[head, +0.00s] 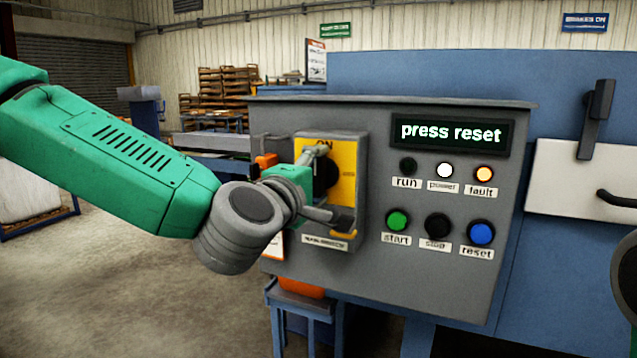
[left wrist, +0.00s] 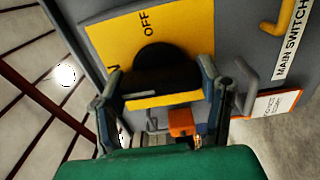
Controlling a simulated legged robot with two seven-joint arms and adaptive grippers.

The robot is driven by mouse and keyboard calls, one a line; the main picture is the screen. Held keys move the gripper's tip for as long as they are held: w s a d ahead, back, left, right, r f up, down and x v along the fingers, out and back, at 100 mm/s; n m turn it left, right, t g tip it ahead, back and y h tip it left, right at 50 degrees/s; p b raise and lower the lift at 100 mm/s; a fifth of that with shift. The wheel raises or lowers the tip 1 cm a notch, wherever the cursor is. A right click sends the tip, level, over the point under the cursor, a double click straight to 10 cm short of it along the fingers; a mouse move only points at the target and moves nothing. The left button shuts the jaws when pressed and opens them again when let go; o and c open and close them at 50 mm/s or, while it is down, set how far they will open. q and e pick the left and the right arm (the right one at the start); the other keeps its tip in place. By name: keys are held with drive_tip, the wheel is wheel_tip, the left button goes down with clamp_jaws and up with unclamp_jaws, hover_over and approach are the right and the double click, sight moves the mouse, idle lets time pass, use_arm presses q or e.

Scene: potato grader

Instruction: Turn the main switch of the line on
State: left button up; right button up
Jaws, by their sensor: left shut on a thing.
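The main switch is a black rotary knob (left wrist: 162,68) on a yellow plate (head: 343,160) on the front of the grey control box. In the left wrist view the plate shows OFF, and part of ON shows at the left finger. My left gripper (head: 325,180) is at the switch, with one finger on each side of the knob. In the left wrist view the gripper (left wrist: 160,78) is shut on the knob's black handle. A short white mark shows on the handle; which word it points to is hard to tell. My right gripper is not in view.
The control box (head: 310,115) shows "press reset" on its display (head: 450,133). The white power lamp (head: 445,170) and orange fault lamp (head: 484,174) look lit; the run lamp (head: 407,166) is dark. Start, stop and blue reset (head: 481,234) buttons sit below. An orange padlock-like piece (left wrist: 181,123) hangs beside the switch.

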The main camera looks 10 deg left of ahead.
use_arm(q)
drive_tip(key=shift+f, duration=0.45)
drive_tip(key=o, duration=1.2)
drive_tip(key=shift+c, duration=0.2)
drive_tip(key=shift+r, duration=0.15)
drive_tip(key=s+a, duration=0.2)
drive_tip(key=s, duration=0.9)
drive_tip(key=shift+s+a, duration=0.25)
drive_tip(key=shift+s, duration=0.1)
